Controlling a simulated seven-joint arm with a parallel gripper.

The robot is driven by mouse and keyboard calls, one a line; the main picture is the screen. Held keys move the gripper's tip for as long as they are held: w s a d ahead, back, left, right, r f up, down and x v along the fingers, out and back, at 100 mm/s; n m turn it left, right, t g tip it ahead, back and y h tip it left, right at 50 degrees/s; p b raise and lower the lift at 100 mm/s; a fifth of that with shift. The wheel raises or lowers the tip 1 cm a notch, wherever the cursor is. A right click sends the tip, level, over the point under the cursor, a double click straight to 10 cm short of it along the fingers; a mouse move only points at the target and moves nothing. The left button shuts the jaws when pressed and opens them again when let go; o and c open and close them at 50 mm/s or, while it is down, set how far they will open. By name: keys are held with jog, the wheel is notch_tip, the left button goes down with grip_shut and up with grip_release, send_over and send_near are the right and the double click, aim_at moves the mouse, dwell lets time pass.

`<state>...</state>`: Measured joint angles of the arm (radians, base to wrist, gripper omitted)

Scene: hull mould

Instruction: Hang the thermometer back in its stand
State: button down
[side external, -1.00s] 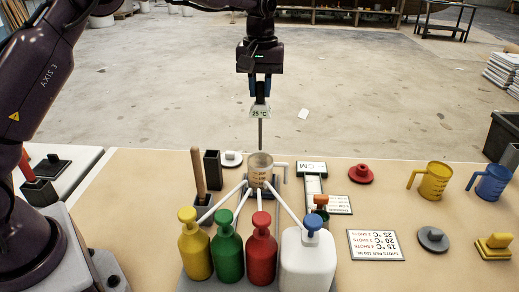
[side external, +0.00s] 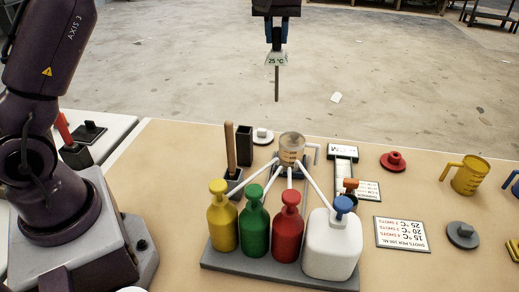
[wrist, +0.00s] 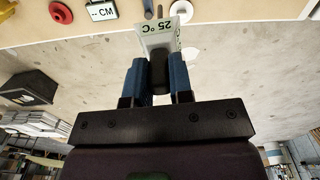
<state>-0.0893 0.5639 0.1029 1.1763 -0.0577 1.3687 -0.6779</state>
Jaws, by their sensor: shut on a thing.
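My gripper (side external: 277,46) is shut on the thermometer (side external: 277,82), which has a pale tag reading 25 °C and a thin grey stem pointing down. In the wrist view, both blue fingers of my gripper (wrist: 157,78) close on the dark top of the thermometer (wrist: 157,42). The stem tip is in the air, above the clear measuring cup (side external: 291,149) and apart from it. A tall dark box-shaped holder (side external: 244,146) stands left of the cup; I cannot tell whether it is the thermometer's stand.
Yellow (side external: 222,222), green (side external: 254,224) and red (side external: 287,226) pump bottles and a white canister (side external: 331,246) stand in front, spouts toward the cup. A wooden stick (side external: 231,146) stands upright beside the holder. A red knobbed disc (side external: 393,161) and yellow jug (side external: 467,176) are right.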

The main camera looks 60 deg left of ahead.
jog(key=s+a, duration=0.4)
jog(key=s, duration=0.2)
notch_tip(320, 180, down, 18)
jog(key=m, duration=0.1)
jog(key=shift+s, duration=0.15)
jog(key=shift+a, duration=0.1)
jog(key=shift+f, duration=0.2)
jog(key=c, duration=1)
grip_release()
jog(key=shift+r, duration=0.1)
